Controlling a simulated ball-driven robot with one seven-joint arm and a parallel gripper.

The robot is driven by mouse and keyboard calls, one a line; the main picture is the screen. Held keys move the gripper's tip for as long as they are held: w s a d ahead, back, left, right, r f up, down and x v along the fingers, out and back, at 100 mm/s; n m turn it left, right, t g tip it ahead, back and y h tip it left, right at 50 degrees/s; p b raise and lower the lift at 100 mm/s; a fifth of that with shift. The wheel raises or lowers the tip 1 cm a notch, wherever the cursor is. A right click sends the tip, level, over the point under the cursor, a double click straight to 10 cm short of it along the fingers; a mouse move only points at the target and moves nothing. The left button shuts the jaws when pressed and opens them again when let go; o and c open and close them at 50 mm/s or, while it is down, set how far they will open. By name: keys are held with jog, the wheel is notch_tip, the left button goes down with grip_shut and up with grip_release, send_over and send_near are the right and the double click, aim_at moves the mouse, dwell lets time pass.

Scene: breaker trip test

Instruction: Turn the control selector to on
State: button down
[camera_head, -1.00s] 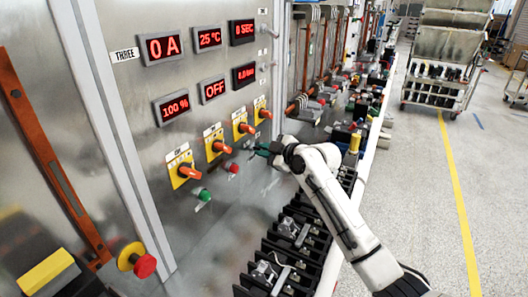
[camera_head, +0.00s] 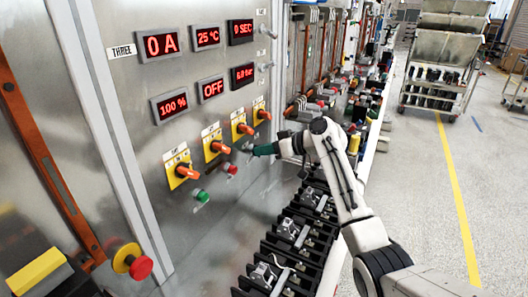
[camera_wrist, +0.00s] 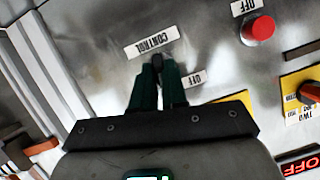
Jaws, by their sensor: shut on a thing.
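The control selector (camera_wrist: 157,61) is a small black knob on the metal panel, between a CONTROL label (camera_wrist: 152,40) and an OFF label (camera_wrist: 193,79) in the wrist view. My gripper (camera_wrist: 158,72) has its two dark green fingers closed on the knob, one on each side. In the head view my gripper (camera_head: 256,150) reaches the panel from the right, and the selector is too small or hidden to make out there.
A red button (camera_head: 230,169) and a green button (camera_head: 202,195) sit left of my gripper. Orange rotary switches on yellow plates (camera_head: 183,171) line the panel. An OFF display (camera_head: 211,89) is above. A black rack (camera_head: 290,232) of devices stands below my arm.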

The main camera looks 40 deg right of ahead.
jog(key=m+y, duration=0.1)
jog(key=m+y+b, duration=0.1)
jog(key=m, duration=0.2)
jog(key=shift+w+d+f+y, duration=0.1)
jog(key=shift+d+f+y, duration=0.15)
jog(key=shift+y, duration=0.15)
jog(key=shift+m, duration=0.3)
jog(key=c, duration=1.2)
grip_release()
jog(key=shift+g, duration=0.3)
jog(key=shift+o, duration=0.2)
jog(key=b+v, duration=0.2)
jog(key=v, duration=0.8)
jog(key=shift+s+d, duration=0.3)
jog(key=shift+s, duration=0.05)
